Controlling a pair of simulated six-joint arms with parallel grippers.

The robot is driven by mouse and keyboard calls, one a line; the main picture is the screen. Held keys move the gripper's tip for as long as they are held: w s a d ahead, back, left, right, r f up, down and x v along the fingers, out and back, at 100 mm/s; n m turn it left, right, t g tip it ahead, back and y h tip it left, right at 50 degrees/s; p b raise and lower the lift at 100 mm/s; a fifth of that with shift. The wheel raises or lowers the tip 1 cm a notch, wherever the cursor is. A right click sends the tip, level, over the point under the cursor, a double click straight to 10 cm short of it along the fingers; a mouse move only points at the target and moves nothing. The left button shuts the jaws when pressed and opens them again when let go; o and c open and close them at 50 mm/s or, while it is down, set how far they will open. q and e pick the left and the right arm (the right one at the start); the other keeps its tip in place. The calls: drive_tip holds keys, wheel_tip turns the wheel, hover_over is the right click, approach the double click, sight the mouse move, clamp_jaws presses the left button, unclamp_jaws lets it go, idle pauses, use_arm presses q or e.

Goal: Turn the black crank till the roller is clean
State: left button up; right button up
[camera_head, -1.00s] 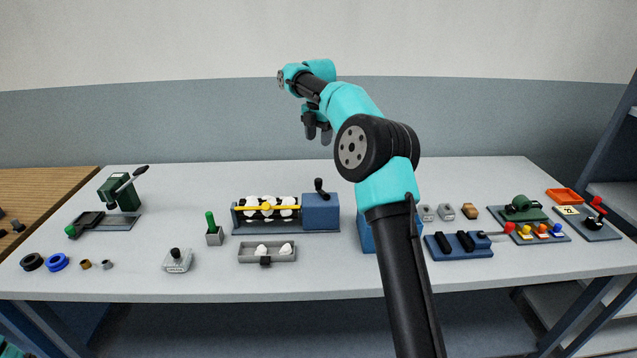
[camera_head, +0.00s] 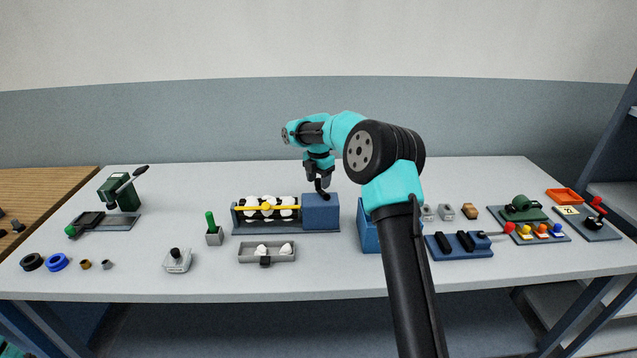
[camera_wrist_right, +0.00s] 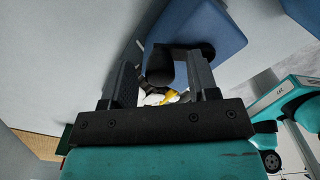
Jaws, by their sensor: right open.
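The black crank (camera_head: 325,194) stands on top of the blue box (camera_head: 321,212) at the right end of the roller unit. The roller (camera_head: 252,202) has white tufts on a dark body, with a yellow bar (camera_head: 267,207) along it. My right gripper (camera_head: 318,180) is open at the crank; in the right wrist view the crank's black knob (camera_wrist_right: 162,65) lies between the two fingers (camera_wrist_right: 160,85). I cannot tell whether a finger touches it. The blue box also shows in the right wrist view (camera_wrist_right: 205,30). My left gripper is not in view.
A grey tray (camera_head: 267,258) with white tufts sits in front of the roller. A green-handled tool (camera_head: 213,236) stands left of it. A blue box (camera_head: 367,233) is partly behind my right arm. The front table edge is mostly clear.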

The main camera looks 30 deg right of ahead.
drive_tip(key=shift+f, duration=0.55)
drive_tip(key=c, duration=0.9)
drive_tip(key=shift+d, duration=0.1)
